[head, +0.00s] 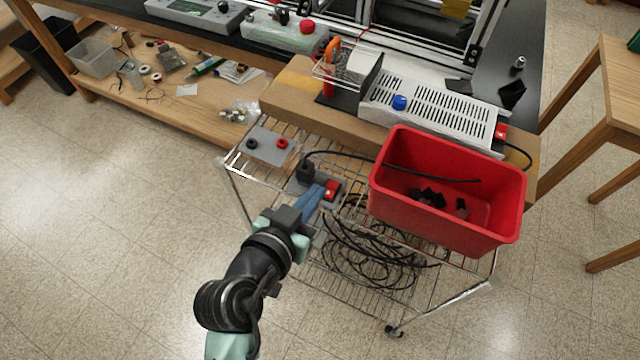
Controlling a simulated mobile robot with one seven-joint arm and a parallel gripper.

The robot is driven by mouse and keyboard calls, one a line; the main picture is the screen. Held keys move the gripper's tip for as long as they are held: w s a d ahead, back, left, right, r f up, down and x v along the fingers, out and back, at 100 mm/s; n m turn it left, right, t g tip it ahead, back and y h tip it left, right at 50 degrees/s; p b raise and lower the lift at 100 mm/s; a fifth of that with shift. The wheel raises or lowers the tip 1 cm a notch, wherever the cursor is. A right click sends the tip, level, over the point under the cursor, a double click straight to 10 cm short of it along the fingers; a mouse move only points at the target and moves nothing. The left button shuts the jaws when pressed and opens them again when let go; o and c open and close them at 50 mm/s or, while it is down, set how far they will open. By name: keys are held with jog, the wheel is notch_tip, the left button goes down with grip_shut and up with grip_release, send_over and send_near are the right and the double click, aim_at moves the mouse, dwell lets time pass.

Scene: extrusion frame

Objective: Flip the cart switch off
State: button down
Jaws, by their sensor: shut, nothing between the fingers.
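The red cart switch (332,188) sits on a small grey box on the top shelf of the wire cart (463,297). A black plug and cable (306,170) are on the same box, left of the switch. My gripper (321,191) reaches in from the lower left, with its blue fingers together and empty. The fingertips are right beside the switch and overlap part of the box in this view. I cannot tell whether they touch the switch, or which way the switch is tipped.
A red bin (448,232) with dark parts stands close to the right. A grey plate (266,146) with a black and a red knob lies to the left. Coiled black cable (365,255) lies below. A wooden bench edge runs behind the cart. The floor at left is clear.

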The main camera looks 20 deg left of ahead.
jog(key=v, duration=0.3)
jog(key=f+b+v, duration=0.1)
jog(key=v, duration=0.1)
jog(key=shift+s+r, duration=0.15)
jog(key=shift+s, duration=0.2)
jog(key=w+d+r+t, duration=0.2)
jog(key=w+r, duration=0.2)
jog(key=r, duration=0.4)
jog(key=w+d+r+t, duration=0.2)
jog(key=w+r, duration=0.2)
jog(key=r, duration=0.5)
jog(key=w+d+r+t, duration=0.15)
jog(key=w+r, duration=0.25)
jog(key=r, duration=0.4)
jog(key=s+d+r+t, duration=0.2)
jog(key=d+r+t, duration=0.1)
jog(key=r, duration=0.6)
jog(key=s+d+r+t, duration=0.2)
jog(key=s+r, duration=0.1)
jog(key=r, duration=0.6)
jog(key=s+d+r+t, duration=0.2)
jog(key=d+r+t, duration=0.1)
jog(key=r, duration=0.6)
jog(key=shift+s+d+t+p, duration=0.25)
jog(key=shift+d+t+p, duration=0.1)
jog(key=shift+p, duration=0.05)
